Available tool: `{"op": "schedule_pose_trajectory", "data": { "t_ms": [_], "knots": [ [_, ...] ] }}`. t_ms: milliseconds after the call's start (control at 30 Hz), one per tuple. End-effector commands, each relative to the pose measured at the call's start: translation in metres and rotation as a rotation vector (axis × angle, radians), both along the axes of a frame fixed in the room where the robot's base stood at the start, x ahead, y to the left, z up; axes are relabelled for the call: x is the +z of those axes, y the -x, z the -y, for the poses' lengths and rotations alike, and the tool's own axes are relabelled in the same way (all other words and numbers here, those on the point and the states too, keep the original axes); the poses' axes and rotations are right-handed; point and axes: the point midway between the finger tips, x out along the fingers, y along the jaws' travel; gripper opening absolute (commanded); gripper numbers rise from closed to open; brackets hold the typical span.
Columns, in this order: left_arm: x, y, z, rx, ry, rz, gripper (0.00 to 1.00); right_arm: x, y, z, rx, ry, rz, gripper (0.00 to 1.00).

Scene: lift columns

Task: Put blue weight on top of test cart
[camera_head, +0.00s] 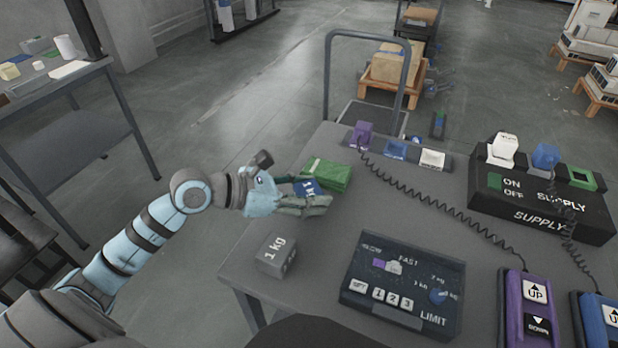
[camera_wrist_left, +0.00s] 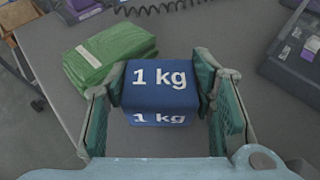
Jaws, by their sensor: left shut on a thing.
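The blue weight (camera_head: 306,187), a small block marked "1 kg", is between the fingers of my left gripper (camera_head: 300,197). In the left wrist view the blue weight (camera_wrist_left: 160,86) sits squarely between the two green-padded fingers, which press on its left and right sides. It is over the left part of the grey table (camera_head: 330,235); I cannot tell whether it touches the top. A cart with a grey tubular handle (camera_head: 368,36) stands behind the table, its low deck mostly hidden. I cannot tell for sure if this is the test cart. My right gripper is not in view.
A green bundle (camera_head: 327,173) lies right behind the blue weight. A grey 1 kg weight (camera_head: 276,254) is near the table's front left edge. A limit control box (camera_head: 402,284), a supply box (camera_head: 543,205) and purple and blue pendants with coiled cables occupy the table's right side.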

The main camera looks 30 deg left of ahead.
Motion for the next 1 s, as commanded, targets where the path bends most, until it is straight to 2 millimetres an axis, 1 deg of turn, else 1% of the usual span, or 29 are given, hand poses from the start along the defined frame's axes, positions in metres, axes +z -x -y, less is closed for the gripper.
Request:
{"op": "schedule_pose_trajectory", "data": {
  "t_ms": [367,400,467,500,767,867,1000],
  "knots": [
    [-0.004,0.0,0.001,-0.001,0.001,0.006,0.0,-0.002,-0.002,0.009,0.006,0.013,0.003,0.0],
    [-0.005,0.0,0.0,-0.001,-0.001,0.002,0.53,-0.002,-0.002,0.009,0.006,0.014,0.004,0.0],
    [-0.004,0.0,0.0,-0.001,-0.001,0.002,0.62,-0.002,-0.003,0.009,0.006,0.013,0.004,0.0],
    [-0.004,0.0,0.0,-0.001,-0.001,0.002,0.69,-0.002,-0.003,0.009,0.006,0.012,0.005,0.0],
    [-0.004,0.0,0.0,0.0,0.0,0.001,0.7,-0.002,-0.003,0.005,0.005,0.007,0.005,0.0],
    [-0.001,0.0,0.0,-0.001,-0.001,0.002,0.7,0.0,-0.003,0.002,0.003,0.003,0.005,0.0],
    [0.004,0.008,-0.008,-0.001,-0.006,0.0,0.7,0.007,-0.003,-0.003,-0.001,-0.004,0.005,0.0]
  ]
}}
